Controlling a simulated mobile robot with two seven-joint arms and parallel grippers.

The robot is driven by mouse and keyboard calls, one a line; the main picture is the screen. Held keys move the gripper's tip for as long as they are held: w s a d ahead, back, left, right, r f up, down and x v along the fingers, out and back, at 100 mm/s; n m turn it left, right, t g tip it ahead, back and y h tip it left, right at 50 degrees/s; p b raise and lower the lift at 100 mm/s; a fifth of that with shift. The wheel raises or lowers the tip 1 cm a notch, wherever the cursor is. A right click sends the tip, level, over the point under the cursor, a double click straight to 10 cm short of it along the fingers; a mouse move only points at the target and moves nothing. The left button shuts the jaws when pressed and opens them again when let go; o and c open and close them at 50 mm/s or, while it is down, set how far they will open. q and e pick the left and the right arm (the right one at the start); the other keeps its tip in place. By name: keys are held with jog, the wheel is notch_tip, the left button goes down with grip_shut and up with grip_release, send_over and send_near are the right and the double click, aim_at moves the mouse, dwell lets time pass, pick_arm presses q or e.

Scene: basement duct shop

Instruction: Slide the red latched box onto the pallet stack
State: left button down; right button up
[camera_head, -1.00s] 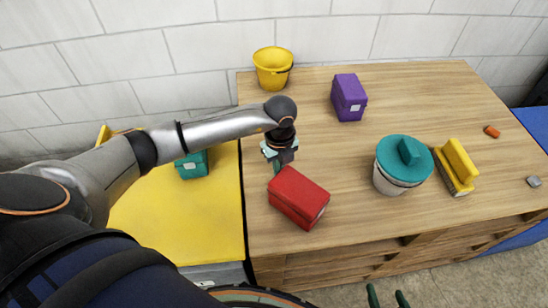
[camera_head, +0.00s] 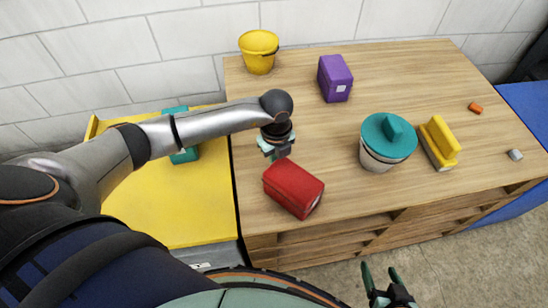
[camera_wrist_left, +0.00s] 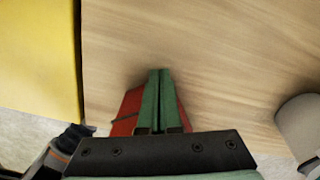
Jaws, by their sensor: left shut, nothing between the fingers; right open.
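The red latched box (camera_head: 293,188) lies on the wooden top of the pallet stack (camera_head: 345,195), near its front left corner. Its whole visible footprint is on the wood. My left gripper (camera_head: 277,156) is just behind the box, shut and empty, pointing down. In the left wrist view, the shut green fingers (camera_wrist_left: 159,75) hide part of the red box (camera_wrist_left: 128,108); I cannot tell whether they touch it. My right gripper (camera_head: 381,272) is open and empty, in front of the stack at the bottom of the head view.
A yellow surface (camera_head: 175,215) with a teal box (camera_head: 186,155) adjoins the stack's left side. On the stack are a yellow bucket (camera_head: 259,50), a purple box (camera_head: 335,78), a teal-lidded tub (camera_head: 387,142) and a yellow brush-like object (camera_head: 440,143). Clear wood lies behind the red box.

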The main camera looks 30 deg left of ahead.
pick_arm(q)
jog(key=shift+a, duration=0.1)
jog(key=shift+w+a, duration=0.1)
jog(key=shift+w+a+f, duration=0.1)
jog(key=shift+w+a, duration=0.05)
jog(key=shift+a, duration=0.2)
jog(key=a, duration=0.1)
jog(key=w+a+b, duration=0.1)
jog(key=shift+w+a, duration=0.25)
jog(key=shift+a, duration=0.1)
notch_tip(320, 180, up, 10)
jog(key=p, duration=0.1)
jog(key=shift+p, duration=0.35)
jog(key=shift+d, duration=0.1)
